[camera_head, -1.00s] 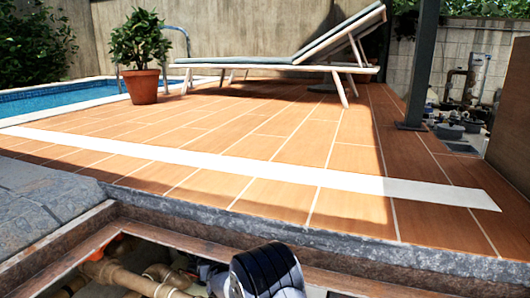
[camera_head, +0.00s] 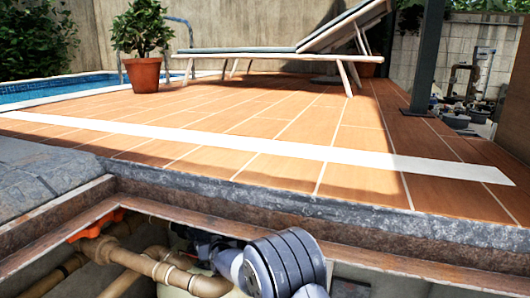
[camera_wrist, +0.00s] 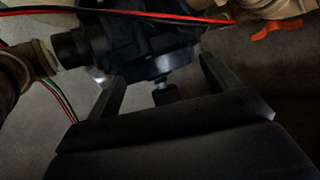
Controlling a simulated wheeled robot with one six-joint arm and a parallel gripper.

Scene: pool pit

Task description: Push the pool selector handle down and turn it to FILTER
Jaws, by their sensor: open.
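A black valve body (camera_wrist: 135,38) fills the upper middle of the wrist view, joined to a tan pipe at left. A small dark knob-like piece (camera_wrist: 165,93) hangs from it between my fingers. I cannot tell whether this is the selector handle, and no FILTER marking is readable. My gripper (camera_wrist: 163,70) is open, one finger on each side of that piece, with visible gaps. In the head view dark valve parts (camera_head: 205,245) show in the pit beside my arm; my gripper is hidden there.
Tan pipes (camera_head: 165,270) and an orange handle (camera_head: 95,222) lie at the pit's left; an orange handle also shows in the wrist view (camera_wrist: 275,29). A red and black cable (camera_wrist: 150,14) crosses above my fingers. The stone pit edge (camera_head: 300,205) borders the opening.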

